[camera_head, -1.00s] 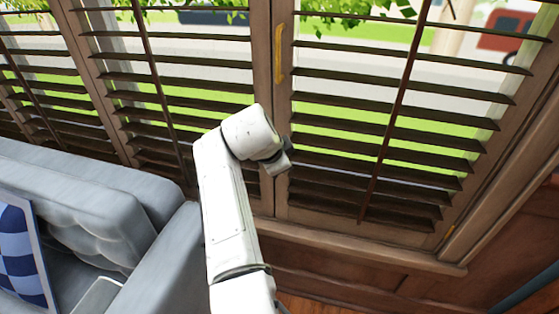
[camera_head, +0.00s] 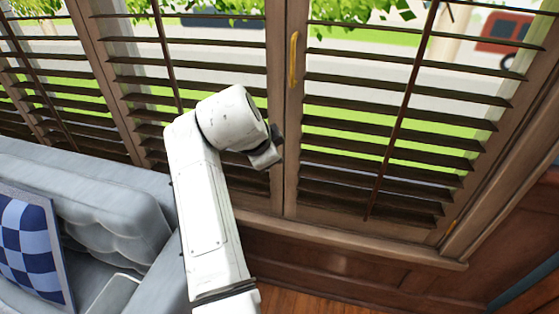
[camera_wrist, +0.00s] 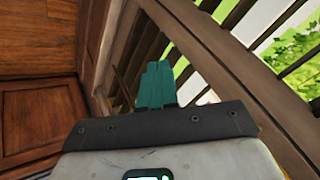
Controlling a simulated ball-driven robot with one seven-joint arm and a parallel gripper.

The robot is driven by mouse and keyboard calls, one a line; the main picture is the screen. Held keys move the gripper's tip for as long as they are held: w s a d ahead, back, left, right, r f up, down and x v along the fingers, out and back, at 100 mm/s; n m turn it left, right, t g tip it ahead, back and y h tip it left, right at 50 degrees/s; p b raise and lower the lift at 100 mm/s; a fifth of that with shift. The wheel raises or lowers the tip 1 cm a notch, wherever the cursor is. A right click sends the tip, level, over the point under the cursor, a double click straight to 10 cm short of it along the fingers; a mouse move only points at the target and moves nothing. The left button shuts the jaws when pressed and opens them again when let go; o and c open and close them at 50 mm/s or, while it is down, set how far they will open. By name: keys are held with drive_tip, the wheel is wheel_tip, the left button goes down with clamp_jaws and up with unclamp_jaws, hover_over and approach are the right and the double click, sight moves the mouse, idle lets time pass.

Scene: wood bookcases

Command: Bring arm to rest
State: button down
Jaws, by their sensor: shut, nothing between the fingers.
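My arm (camera_head: 205,205) rises from the bottom of the head view and bends at the top, in front of the shuttered window. In the head view the arm's end turns to the right and the fingers are not clearly visible. In the wrist view my gripper (camera_wrist: 158,82) shows its teal fingers together, with nothing between them. Shutter slats and a wood frame lie beyond the fingertips. I cannot tell how far the fingers are from them.
A grey sofa (camera_head: 115,215) with a blue checkered cushion (camera_head: 28,248) stands at the left. Wooden shutters (camera_head: 375,155) fill the back, above a wood-panelled wall (camera_head: 340,272). A strip of wood floor (camera_head: 285,298) shows at the bottom.

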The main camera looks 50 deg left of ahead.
drive_tip(key=shift+s+r, duration=0.3)
drive_tip(key=shift+r, duration=0.1)
drive_tip(key=w+d+f+g+h+p, duration=0.1)
drive_tip(key=w+d+f, duration=0.2)
drive_tip(key=d+f, duration=0.45)
drive_tip(key=w+d+f+h+p, duration=0.1)
drive_tip(key=w+d+f, duration=0.3)
drive_tip(key=d, duration=0.7)
drive_tip(key=s+d+f+n+g+h+p, duration=0.1)
drive_tip(key=d+f, duration=0.3)
drive_tip(key=d, duration=0.7)
drive_tip(key=s+d+f+n+g+p, duration=0.1)
drive_tip(key=d+f, duration=0.3)
drive_tip(key=d, duration=0.6)
drive_tip(key=s+d+f+g+p, duration=0.1)
drive_tip(key=s+d, duration=0.5)
drive_tip(key=d, duration=0.4)
drive_tip(key=s+d+f+p, duration=0.1)
drive_tip(key=s+d+f, duration=0.1)
drive_tip(key=s+d, duration=0.6)
drive_tip(key=s+d+r+n+g+p, duration=0.1)
drive_tip(key=s+d+r+p, duration=0.1)
drive_tip(key=s+d, duration=0.8)
drive_tip(key=s, duration=0.4)
drive_tip(key=shift+s+r+n+g, duration=0.2)
drive_tip(key=shift+r+n+g, duration=0.1)
drive_tip(key=shift+r+g, duration=0.1)
